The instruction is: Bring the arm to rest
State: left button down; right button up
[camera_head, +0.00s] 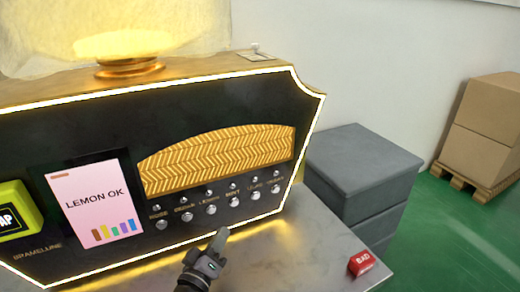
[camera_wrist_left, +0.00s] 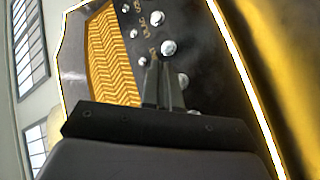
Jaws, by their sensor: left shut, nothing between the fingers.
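My left gripper (camera_head: 222,236) is shut and empty, low in front of the row of silver buttons on the vending machine. It also shows in the left wrist view (camera_wrist_left: 164,66), with its fingertips together close to the buttons; whether it touches one cannot be told. The perfume machine (camera_head: 80,130) has a black front with a glowing edge and a gold herringbone panel (camera_head: 218,158). Its pink screen (camera_head: 92,205) reads "LEMON OK" above several coloured bars. The silver buttons (camera_head: 210,209) sit below the panel under small labels. My right gripper is not in view.
A red block marked "BAD" (camera_head: 362,263) lies on the grey table (camera_head: 310,250) at the right. A yellow-green block (camera_head: 18,210) is at the far left.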

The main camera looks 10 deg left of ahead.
pick_arm(q)
jog(key=s+m+g+p, duration=0.2)
jog(key=s+m+p, duration=0.1)
jog(key=s, duration=0.4)
jog(key=s+f+m+g+p, duration=0.1)
jog(key=s+m+g+p, duration=0.2)
jog(key=s, duration=0.4)
jog(key=s+a+f+m+g+p, duration=0.1)
jog(key=s+m+p, duration=0.3)
jog(key=s, duration=0.4)
jog(key=shift+g+y+p, duration=0.4)
jog(key=shift+g+p, duration=0.1)
jog(key=shift+g, duration=0.4)
jog(key=shift+s+a+f, duration=0.1)
jog(key=shift+s+a, duration=0.05)
jog(key=shift+s, duration=0.3)
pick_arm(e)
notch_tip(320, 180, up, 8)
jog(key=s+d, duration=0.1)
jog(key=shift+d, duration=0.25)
